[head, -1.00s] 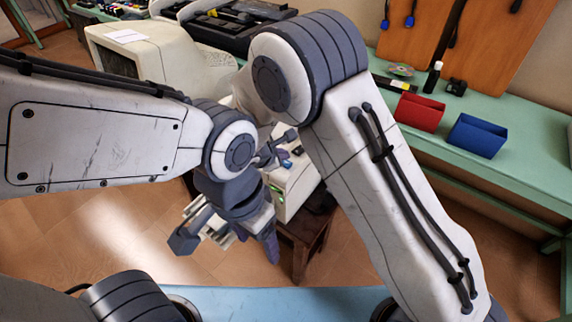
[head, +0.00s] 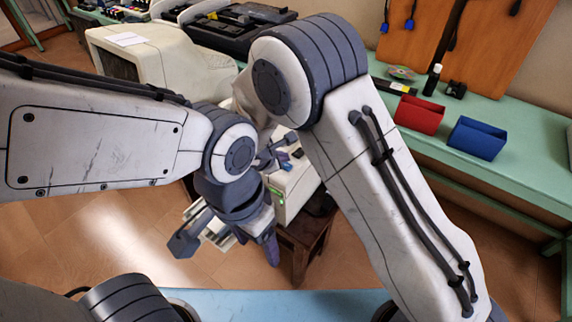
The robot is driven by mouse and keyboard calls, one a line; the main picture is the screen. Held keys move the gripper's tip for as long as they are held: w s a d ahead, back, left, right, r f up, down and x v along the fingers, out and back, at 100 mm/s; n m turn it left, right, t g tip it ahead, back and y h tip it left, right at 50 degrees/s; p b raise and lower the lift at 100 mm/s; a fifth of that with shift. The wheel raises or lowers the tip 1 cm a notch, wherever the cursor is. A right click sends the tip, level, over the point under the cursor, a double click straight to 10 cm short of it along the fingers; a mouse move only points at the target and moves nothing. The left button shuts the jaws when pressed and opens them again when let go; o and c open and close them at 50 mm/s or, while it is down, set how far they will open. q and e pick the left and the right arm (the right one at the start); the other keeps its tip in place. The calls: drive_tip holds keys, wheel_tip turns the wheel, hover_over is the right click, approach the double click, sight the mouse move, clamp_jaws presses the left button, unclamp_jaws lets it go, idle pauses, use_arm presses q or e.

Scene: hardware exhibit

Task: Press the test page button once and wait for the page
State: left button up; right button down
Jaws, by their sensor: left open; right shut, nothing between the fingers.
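A white printer (head: 296,186) stands on a dark wooden stand, mostly hidden behind my arms; a small green light or button (head: 276,196) shows on its front. My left gripper (head: 228,246) is open in front of the printer, its two fingers wide apart. Pale, striped, paper-like pieces (head: 222,237) show between and behind those fingers; I cannot tell whether they are a page or a tray. My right gripper (head: 282,154) is shut and empty at the printer's top, partly hidden by my arms. I cannot tell whether it touches a button.
A green workbench (head: 520,120) runs along the right and back. The wooden stand (head: 303,250) is under the printer. Open floor lies at left.

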idle(0.8)
drive_tip(key=shift+f+b, duration=0.4)
drive_tip(key=shift+b, duration=0.2)
